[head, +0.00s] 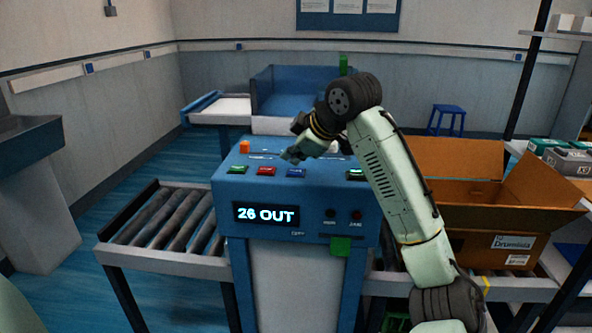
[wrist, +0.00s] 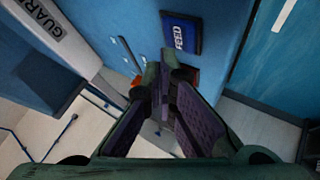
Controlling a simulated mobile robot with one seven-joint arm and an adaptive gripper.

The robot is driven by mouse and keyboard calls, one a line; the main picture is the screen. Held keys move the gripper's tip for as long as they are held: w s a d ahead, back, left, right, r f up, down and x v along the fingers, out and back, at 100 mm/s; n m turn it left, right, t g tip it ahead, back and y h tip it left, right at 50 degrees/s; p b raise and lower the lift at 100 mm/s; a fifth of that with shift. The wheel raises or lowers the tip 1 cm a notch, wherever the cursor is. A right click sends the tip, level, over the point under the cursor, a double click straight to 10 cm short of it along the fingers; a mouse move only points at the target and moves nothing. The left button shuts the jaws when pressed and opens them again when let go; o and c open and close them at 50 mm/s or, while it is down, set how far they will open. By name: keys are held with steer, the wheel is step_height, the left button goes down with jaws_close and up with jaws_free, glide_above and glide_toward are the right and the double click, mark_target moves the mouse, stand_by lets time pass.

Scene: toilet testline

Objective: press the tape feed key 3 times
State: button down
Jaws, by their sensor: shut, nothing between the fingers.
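The tape feed key is a blue key labelled FEED (wrist: 181,34) in the wrist view. In the head view it is the blue key (head: 296,173) on the sloped top of the blue machine (head: 310,203), right of a red key. My gripper (head: 290,156) is over the panel just behind and above the blue key. In the wrist view my gripper (wrist: 172,72) is shut and empty, its tips close beside the FEED key's edge. I cannot tell whether they touch it. The machine's display (head: 266,214) reads "26 OUT".
A red key (head: 267,171) and a green key (head: 237,170) sit left of the blue key; another green key (head: 356,174) is at the right. An orange knob (head: 244,147) stands behind. An open cardboard box (head: 480,215) is right of my arm, and a roller conveyor (head: 165,220) is left.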

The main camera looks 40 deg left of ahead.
mark_target(293, 172)
steer(key=shift+r+p, duration=2.2)
steer(key=shift+r, duration=0.3)
steer(key=shift+f, duration=0.1)
